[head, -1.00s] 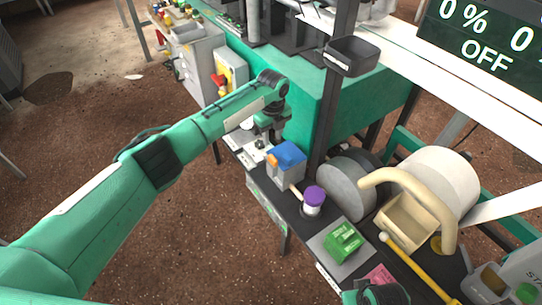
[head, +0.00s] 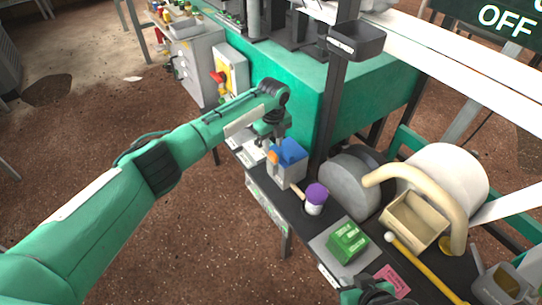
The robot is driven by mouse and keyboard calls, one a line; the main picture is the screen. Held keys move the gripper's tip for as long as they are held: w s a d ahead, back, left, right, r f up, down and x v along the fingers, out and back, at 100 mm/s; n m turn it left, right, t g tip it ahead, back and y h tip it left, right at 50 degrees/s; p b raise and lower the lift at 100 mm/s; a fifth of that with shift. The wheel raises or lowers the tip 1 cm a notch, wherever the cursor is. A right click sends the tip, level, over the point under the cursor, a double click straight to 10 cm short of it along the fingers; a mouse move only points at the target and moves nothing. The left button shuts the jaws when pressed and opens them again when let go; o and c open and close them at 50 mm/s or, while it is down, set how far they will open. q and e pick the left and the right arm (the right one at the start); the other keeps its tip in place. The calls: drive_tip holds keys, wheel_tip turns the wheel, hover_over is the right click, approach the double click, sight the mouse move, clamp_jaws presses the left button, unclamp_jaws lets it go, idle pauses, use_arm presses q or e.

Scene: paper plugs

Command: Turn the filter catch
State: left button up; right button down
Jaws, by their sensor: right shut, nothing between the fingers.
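A small grey box with a blue top (head: 290,153) stands on the narrow dark bench. An orange piece (head: 273,157), which looks like the filter catch, sits on its left side. My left gripper (head: 272,146) points down right at the orange piece. Its fingertips are small and partly hidden, so I cannot tell whether they are open or touch the piece. My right gripper (head: 374,292) shows only in part at the bottom edge, shut and empty, near a pink card (head: 393,281).
A purple-capped jar (head: 315,199) stands just right of the box. A green block (head: 347,242) lies on a grey plate. A dark upright post (head: 325,115) rises behind the box. A beige tray (head: 413,222) and grey roll (head: 350,185) crowd the right side.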

sight(273, 153)
use_arm(q)
drive_tip(key=shift+f, duration=0.15)
idle(0.3)
drive_tip(key=shift+f+b, duration=0.95)
drive_tip(key=shift+f, duration=0.95)
drive_tip(key=shift+c, duration=0.4)
clamp_jaws()
